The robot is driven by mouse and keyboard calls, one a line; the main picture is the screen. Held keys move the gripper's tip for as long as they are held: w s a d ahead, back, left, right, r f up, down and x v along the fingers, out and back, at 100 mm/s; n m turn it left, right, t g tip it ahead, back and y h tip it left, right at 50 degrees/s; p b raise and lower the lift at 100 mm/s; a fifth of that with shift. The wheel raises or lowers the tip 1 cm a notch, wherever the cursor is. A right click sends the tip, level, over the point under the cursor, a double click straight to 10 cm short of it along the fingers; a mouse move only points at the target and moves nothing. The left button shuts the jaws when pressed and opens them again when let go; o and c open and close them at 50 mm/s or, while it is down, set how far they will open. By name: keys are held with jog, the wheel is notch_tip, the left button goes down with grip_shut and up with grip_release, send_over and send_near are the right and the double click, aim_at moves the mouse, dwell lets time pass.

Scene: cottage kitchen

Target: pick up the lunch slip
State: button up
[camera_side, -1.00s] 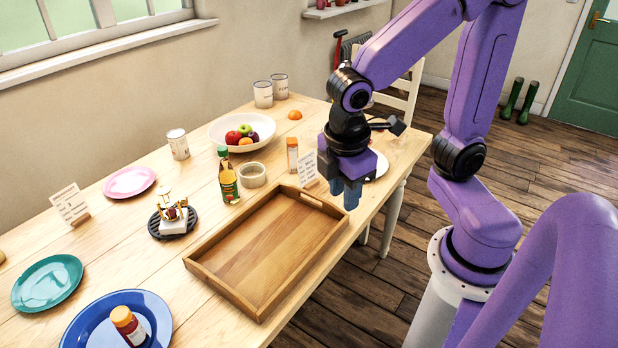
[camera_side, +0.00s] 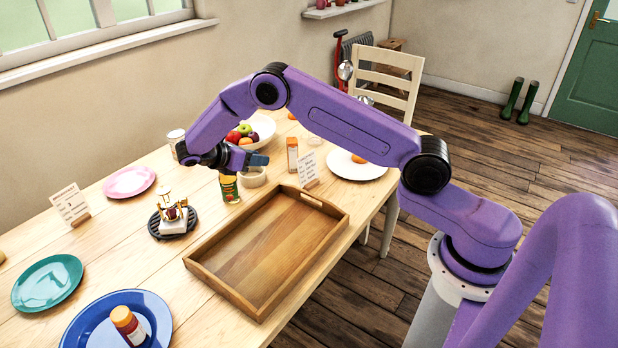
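Two small white cards with print too small to read stand on the table, each in a wooden holder. One card (camera_side: 69,203) is at the left between the pink and teal plates. The other card (camera_side: 308,167) is behind the tray's far right corner. I cannot tell which one is the lunch slip. My gripper (camera_side: 262,160) is above the table by the fruit bowl, its blue fingers pointing right and held level. It is left of the right-hand card and apart from it. No held thing shows, and the finger gap cannot be made out.
An empty wooden tray (camera_side: 262,258) fills the middle front. A sauce bottle (camera_side: 230,190), partly hidden by my gripper, an orange-labelled jar (camera_side: 292,154) and a small pot (camera_side: 252,178) stand behind it. A black trivet (camera_side: 157,226) with a cruet stand is left. A white plate (camera_side: 357,173) is right.

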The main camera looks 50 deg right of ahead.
jog(key=w+d+f+g+h, duration=0.1)
jog(key=d+f+h, duration=0.1)
jog(key=d+f, duration=0.15)
send_near(306, 155)
jog(key=w+x, duration=0.1)
jog(key=x, duration=0.4)
jog(key=shift+s+x, duration=0.25)
jog(key=shift+x, duration=1.1)
jog(key=shift+s+x, duration=0.2)
jog(key=shift+x, duration=1.1)
jog(key=shift+a, duration=0.1)
jog(key=shift+c, duration=0.3)
grip_shut()
